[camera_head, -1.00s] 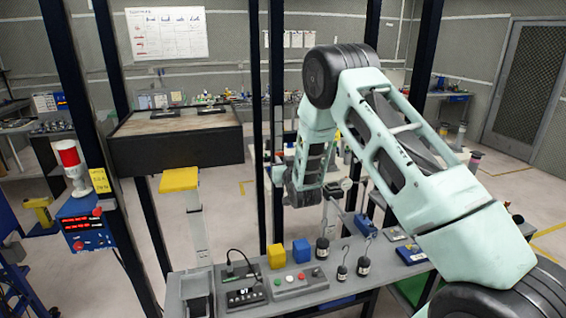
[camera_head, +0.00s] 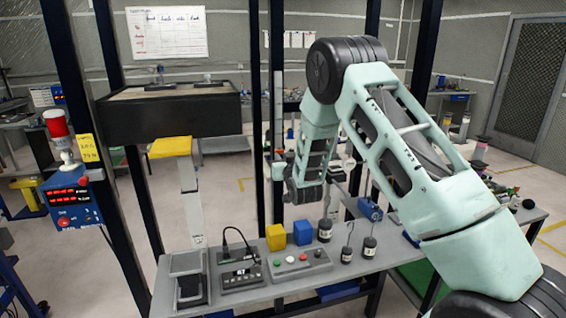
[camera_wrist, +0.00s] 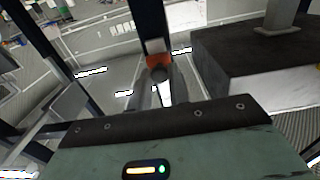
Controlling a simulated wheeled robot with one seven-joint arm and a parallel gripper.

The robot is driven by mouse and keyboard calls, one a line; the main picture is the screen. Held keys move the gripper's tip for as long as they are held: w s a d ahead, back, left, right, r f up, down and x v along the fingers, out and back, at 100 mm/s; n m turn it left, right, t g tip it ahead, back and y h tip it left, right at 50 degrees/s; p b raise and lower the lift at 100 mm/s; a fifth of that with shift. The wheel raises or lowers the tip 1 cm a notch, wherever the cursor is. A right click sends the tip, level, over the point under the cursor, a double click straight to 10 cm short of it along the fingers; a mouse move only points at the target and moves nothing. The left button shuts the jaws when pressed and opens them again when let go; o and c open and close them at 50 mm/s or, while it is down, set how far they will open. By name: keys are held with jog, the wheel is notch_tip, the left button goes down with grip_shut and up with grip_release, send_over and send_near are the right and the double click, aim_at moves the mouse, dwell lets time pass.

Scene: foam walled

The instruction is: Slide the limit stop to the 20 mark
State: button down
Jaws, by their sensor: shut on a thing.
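In the wrist view an orange-red block, which looks like the limit stop (camera_wrist: 158,61), sits on a dark upright post (camera_wrist: 152,25). A round grey knob shows at its lower side. My gripper (camera_wrist: 157,92) reaches up to it, shut on what appears to be this knob or the stop's front. In the head view my gripper is mostly hidden by my wrist, beside the middle dark post (camera_head: 277,110). No scale numbers or 20 mark can be read in either view.
A grey bench (camera_head: 350,262) in front holds a yellow block (camera_head: 275,237), a blue block (camera_head: 303,232), a button box (camera_head: 300,263) and hooked weights (camera_head: 324,230). A large black box (camera_head: 170,112) stands left of the posts. A beacon (camera_head: 57,125) stands far left.

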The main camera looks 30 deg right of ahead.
jog(key=shift+s+f, duration=0.1)
jog(key=shift+f, duration=0.25)
jog(key=c, duration=1.3)
grip_release()
jog(key=shift+r, duration=0.1)
jog(key=b+v, duration=0.6)
jog(key=v, duration=1.1)
jog(key=shift+s, duration=0.2)
jog(key=shift+r, duration=0.15)
